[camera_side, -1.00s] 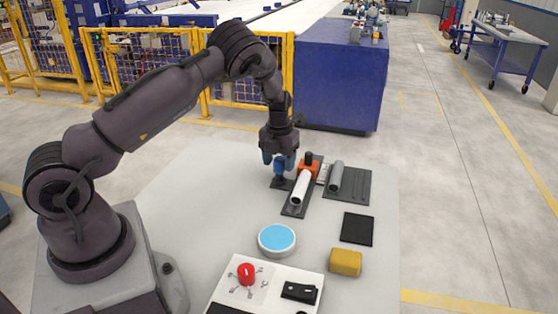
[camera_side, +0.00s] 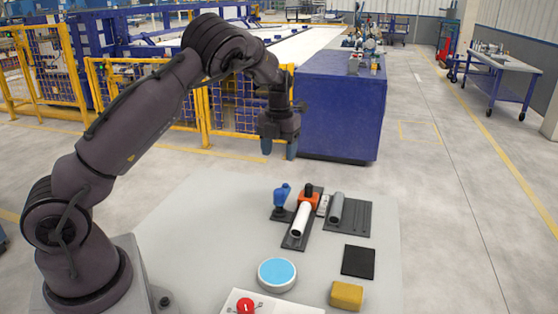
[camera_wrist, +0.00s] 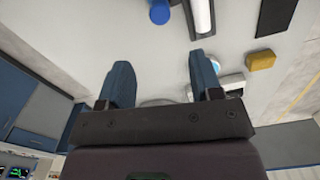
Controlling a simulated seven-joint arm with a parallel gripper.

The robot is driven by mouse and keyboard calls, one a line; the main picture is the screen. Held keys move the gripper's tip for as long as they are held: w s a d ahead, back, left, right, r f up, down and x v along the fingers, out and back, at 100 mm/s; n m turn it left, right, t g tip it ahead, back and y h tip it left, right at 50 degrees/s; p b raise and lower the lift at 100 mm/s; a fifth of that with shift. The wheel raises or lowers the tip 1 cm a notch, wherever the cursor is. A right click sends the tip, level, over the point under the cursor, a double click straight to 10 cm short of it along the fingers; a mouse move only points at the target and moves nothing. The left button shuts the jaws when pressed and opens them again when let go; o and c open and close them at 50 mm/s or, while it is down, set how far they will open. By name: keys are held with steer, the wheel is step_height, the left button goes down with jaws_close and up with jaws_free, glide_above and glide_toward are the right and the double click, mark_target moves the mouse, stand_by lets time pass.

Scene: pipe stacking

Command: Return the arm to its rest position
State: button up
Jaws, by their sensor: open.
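My gripper (camera_side: 279,148) hangs above the far part of the grey table (camera_side: 200,235) in the side view, fingers pointing down. Its two blue fingers are apart with nothing between them; they also show in the wrist view (camera_wrist: 160,80). Below it stands a blue piece (camera_side: 282,195) on a dark base, clear of the fingers. The blue piece also shows at the top of the wrist view (camera_wrist: 159,12). Beside it a white pipe (camera_side: 300,220) lies on a dark plate with an orange fitting (camera_side: 309,199) at its far end. A grey pipe (camera_side: 337,208) lies on another dark plate.
A round blue-topped disc (camera_side: 277,273), a yellow block (camera_side: 346,295) and a black square pad (camera_side: 358,261) lie on the near right of the table. A red knob (camera_side: 245,306) sits on a white panel at the front. A yellow fence and blue cabinet (camera_side: 340,110) stand behind.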

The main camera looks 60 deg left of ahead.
stand_by(0.3)
steer(key=s+d+r+n+t, duration=0.2)
steer(key=s+d+r+n, duration=0.6)
steer(key=s+d+n, duration=0.2)
steer(key=s+d+r+n+t, duration=0.3)
steer(key=s+d+r+n, duration=0.5)
steer(key=s+n, duration=0.6)
steer(key=shift+s+d+r+n+t, duration=0.25)
steer(key=shift+d+n, duration=1.05)
steer(key=shift+n, duration=1.2)
